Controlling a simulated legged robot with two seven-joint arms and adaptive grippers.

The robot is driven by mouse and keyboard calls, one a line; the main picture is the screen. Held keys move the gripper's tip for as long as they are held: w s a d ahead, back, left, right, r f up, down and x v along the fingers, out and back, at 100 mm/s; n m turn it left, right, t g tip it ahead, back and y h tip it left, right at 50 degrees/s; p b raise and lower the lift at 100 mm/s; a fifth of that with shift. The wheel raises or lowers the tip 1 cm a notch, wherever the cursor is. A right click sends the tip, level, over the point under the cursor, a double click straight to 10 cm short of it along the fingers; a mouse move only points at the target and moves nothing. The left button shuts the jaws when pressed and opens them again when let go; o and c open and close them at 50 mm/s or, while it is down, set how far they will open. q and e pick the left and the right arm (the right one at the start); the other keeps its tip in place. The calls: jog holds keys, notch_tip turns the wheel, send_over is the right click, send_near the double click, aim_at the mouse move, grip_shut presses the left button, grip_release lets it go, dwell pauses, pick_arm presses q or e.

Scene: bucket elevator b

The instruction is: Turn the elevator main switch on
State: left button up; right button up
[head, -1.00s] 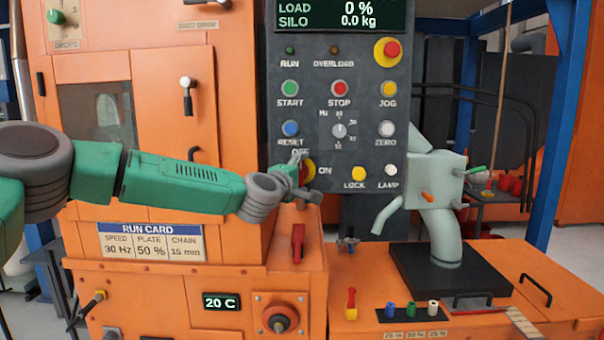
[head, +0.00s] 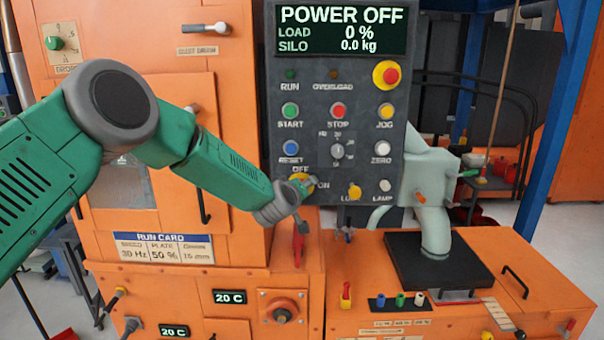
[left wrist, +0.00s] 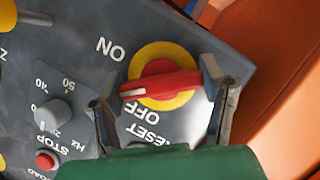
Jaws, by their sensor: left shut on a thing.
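The main switch is a red handle (left wrist: 160,84) on a yellow round plate (left wrist: 183,99), with OFF and ON printed beside it. In the left wrist view the handle lies across between my fingers, its white-marked end pointing between the OFF and ON labels. My left gripper (left wrist: 163,95) is shut on the handle's two ends. In the head view my left gripper (head: 304,188) covers much of the switch, whose yellow plate (head: 300,180) shows behind it. The display (head: 341,28) reads POWER OFF. My right gripper is not in view.
The dark control panel (head: 360,115) carries START, STOP, RESET, JOG and ZERO buttons and a Hz knob (head: 337,151) close to the switch. A yellow LOCK knob (head: 354,192) sits to its right. A red lever (head: 299,242) stands below on the orange housing.

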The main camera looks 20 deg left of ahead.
pick_arm(q)
jog(key=m+y+p, duration=0.1)
jog(key=p, duration=0.1)
jog(key=m+g+y+p, duration=0.1)
jog(key=m+p, duration=0.1)
jog(key=p, duration=0.1)
jog(key=shift+r, duration=0.2)
jog(key=shift+f+m+g+y+p, duration=0.15)
jog(key=shift+m+g+y+p, duration=0.15)
jog(key=shift+m+y+p, duration=0.85)
jog(key=shift+m+h+p, duration=0.25)
jog(key=shift+h+p, duration=0.1)
jog(key=shift+p, duration=0.15)
jog(key=o, duration=1)
jog(key=shift+o, duration=0.6)
jog(key=shift+w+f, duration=0.1)
jog(key=shift+s+d, duration=0.15)
jog(key=shift+s, duration=0.2)
jog(key=v, duration=1.1)
